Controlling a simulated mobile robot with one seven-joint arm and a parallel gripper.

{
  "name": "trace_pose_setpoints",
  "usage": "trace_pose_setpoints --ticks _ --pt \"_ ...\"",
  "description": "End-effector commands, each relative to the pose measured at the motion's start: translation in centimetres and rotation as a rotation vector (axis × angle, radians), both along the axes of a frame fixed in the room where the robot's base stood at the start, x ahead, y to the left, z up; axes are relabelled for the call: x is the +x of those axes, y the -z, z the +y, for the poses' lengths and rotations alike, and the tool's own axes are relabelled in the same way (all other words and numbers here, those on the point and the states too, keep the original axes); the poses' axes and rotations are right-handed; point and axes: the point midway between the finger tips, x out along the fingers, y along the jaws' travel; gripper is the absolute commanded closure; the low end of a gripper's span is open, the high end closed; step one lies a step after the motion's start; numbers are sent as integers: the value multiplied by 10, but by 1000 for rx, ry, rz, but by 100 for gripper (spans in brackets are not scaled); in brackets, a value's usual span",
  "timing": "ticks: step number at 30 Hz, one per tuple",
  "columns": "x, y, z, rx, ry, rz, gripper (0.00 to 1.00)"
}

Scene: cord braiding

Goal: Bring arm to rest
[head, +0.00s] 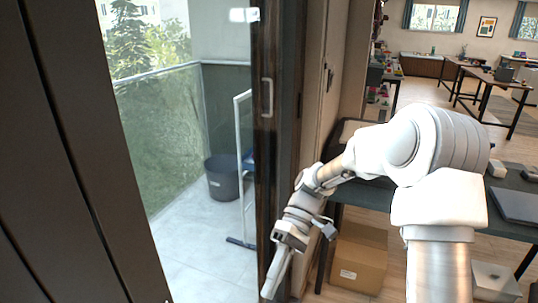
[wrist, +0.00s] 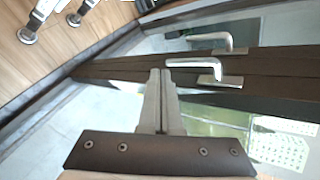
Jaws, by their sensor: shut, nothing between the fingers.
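My white arm reaches down and left from the right side of the head view. My gripper (head: 270,288) points down at its end, in front of the lower part of a dark door frame (head: 283,190). In the wrist view the fingers of my gripper (wrist: 160,72) are together with nothing between them. Their tips appear close to a silver handle (wrist: 207,66) on a dark door bar; whether they touch it, I cannot tell. The handle on the frame (head: 267,97) is well above my gripper in the head view.
A balcony with a dark bucket (head: 222,178) and a white rack (head: 243,150) shows behind the frame. A dark panel (head: 60,150) fills the left. A dark table (head: 510,185) with a laptop (head: 515,207) stands right, a cardboard box (head: 360,258) below it.

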Motion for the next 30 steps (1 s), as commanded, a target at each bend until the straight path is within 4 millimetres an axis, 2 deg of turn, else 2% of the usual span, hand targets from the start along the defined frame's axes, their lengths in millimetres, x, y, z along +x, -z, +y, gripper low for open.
trace_pose_setpoints --ticks 1,15,30 --pt "-4 -10 -4 -53 11 -45 100" --pt "-34 -74 -56 -448 230 -455 100" --pt "-78 -135 -111 -619 595 -897 100"
